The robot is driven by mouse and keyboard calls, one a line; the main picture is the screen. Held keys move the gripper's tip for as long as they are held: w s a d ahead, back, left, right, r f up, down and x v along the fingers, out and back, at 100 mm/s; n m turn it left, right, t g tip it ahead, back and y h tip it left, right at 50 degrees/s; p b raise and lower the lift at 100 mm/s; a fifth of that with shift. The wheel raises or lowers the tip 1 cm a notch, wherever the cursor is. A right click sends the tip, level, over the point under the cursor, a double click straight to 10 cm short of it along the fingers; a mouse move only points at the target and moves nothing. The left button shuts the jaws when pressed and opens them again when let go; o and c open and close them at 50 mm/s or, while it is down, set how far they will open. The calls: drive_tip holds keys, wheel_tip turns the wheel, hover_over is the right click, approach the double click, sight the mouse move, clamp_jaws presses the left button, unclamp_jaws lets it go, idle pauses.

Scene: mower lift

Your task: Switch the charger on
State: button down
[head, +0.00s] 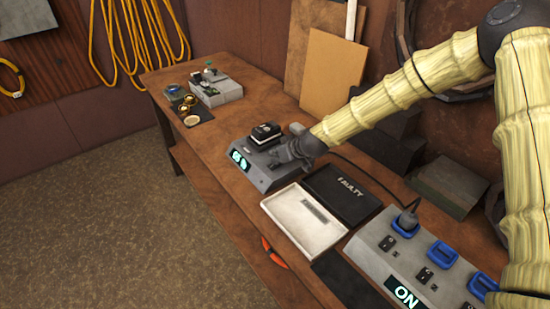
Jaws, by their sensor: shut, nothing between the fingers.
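The charger (268,180), a grey box with a sloped front, stands on the workbench near its front edge. A black battery (266,131) sits on top of it. A small dark display with lit pale-teal marks (239,160) shows on its front left; I cannot read the marks. My gripper (287,158) is shut and empty, pointing down-left at the charger's right side. It hides that part of the charger, and I cannot tell whether it touches. Any switch there is hidden.
A white tray (284,238) and a black tray marked FAULTY (346,193) lie right of the charger. A grey socket block (377,237) with blue sockets and a lit ON sign (405,294) holds a plug (407,219) with a dark cord. Small parts stand at the bench's far end.

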sight(276, 166)
drive_tip(key=shift+r, duration=0.15)
drive_tip(key=r+p, duration=0.1)
drive_tip(key=r, duration=0.1)
drive_tip(key=r+p, duration=0.1)
drive_tip(key=r, duration=0.1)
drive_tip(key=shift+s+a+r, duration=0.15)
drive_tip(key=shift+a+r, duration=0.05)
drive_tip(key=shift+r, duration=0.1)
drive_tip(key=shift+s+d+f+b, duration=0.15)
drive_tip(key=shift+s+b, duration=0.15)
drive_tip(key=shift+b, duration=0.1)
drive_tip(key=s+a+b+v, duration=0.1)
drive_tip(key=b+v, duration=0.2)
drive_tip(key=v, duration=0.6)
